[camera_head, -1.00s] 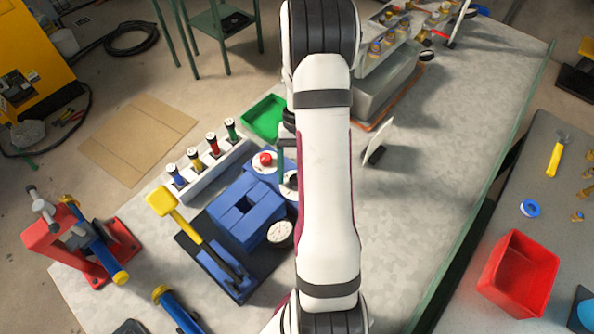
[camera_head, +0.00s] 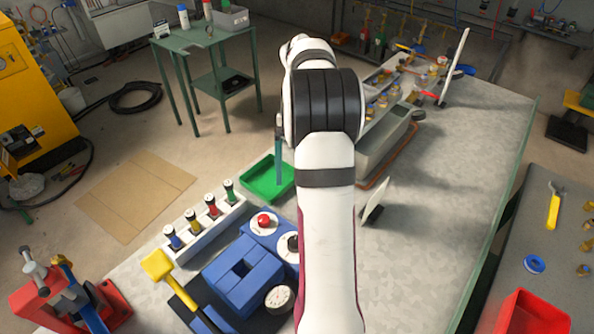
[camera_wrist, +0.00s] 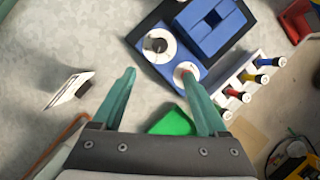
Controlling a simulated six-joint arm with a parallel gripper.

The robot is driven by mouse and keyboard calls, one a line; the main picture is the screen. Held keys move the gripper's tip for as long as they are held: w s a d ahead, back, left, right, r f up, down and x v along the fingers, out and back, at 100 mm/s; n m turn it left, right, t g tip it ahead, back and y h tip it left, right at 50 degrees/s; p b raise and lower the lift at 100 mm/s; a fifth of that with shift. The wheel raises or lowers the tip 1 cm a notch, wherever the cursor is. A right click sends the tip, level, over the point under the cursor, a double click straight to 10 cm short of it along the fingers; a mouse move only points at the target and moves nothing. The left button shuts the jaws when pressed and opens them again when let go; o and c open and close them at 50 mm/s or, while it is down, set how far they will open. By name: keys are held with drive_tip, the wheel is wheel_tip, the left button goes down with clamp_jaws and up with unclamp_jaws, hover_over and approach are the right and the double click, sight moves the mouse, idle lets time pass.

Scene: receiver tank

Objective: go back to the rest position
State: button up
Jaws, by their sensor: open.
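My gripper (camera_wrist: 159,76) is open and empty in the wrist view, its two teal fingers spread apart over the grey bench top (camera_wrist: 60,40). In the head view one finger of my gripper (camera_head: 279,162) hangs down just left of my white arm, over the green tray (camera_head: 266,185). The arm's middle hides the rest of the gripper. In the wrist view the green tray (camera_wrist: 172,124) shows between and behind the fingers. The right finger overlaps the red button of the blue fixture (camera_wrist: 212,22) in the picture; I cannot tell the height between them.
A white rack (camera_head: 205,233) holds several coloured cylinders left of the blue fixture (camera_head: 243,275). A grey bin (camera_head: 383,155) and a tilted white panel (camera_head: 376,200) stand right of my arm. The bench top right of them is clear. A red bin (camera_head: 535,315) is at lower right.

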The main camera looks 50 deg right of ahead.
idle(0.3)
drive_tip(key=a+r+n+h, duration=0.15)
drive_tip(key=a+r, duration=0.35)
drive_tip(key=a, duration=0.8)
drive_tip(key=s+a+f+n+t, duration=0.1)
drive_tip(key=s+a, duration=0.6)
drive_tip(key=a, duration=0.2)
drive_tip(key=s+a+f+n+t, duration=0.1)
drive_tip(key=s+a+f, duration=0.1)
drive_tip(key=s+a, duration=0.5)
drive_tip(key=shift+s+a+f+t, duration=0.15)
drive_tip(key=shift+a+f+t, duration=0.15)
drive_tip(key=shift+a, duration=0.55)
